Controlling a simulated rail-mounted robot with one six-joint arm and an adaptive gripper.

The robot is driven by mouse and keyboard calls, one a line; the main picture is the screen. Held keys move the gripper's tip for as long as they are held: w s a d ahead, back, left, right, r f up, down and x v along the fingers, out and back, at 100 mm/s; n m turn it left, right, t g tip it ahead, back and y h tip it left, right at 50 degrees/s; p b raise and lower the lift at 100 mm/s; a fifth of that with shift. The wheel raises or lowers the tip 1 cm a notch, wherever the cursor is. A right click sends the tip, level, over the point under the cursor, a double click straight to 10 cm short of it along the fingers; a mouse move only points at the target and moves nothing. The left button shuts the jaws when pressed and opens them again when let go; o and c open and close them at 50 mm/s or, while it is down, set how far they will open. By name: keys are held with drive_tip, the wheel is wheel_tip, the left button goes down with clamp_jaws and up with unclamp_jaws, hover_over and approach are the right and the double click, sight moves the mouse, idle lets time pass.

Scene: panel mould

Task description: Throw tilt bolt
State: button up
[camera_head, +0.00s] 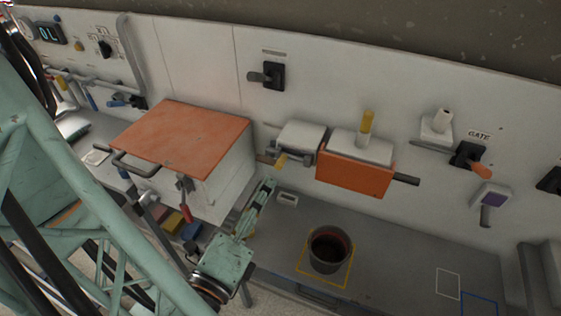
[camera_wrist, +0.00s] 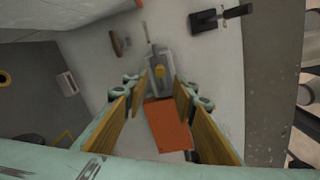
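My gripper (camera_head: 268,186) is in front of and below the knob in the head view. In the wrist view my gripper (camera_wrist: 161,90) is open, its wood-coloured finger pads wide apart and empty. The orange block (camera_wrist: 168,126) also shows between the fingers.
An orange-lidded box (camera_head: 180,132) with a handle stands left of my gripper. A dark round pot (camera_head: 328,250) stands on the grey bench. A black lever (camera_head: 270,76) is above.

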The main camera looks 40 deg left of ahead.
sight(277, 167)
drive_tip(key=shift+x, duration=5.55)
drive_tip(key=shift+r, duration=0.1)
drive_tip(key=shift+c, duration=0.7)
clamp_jaws()
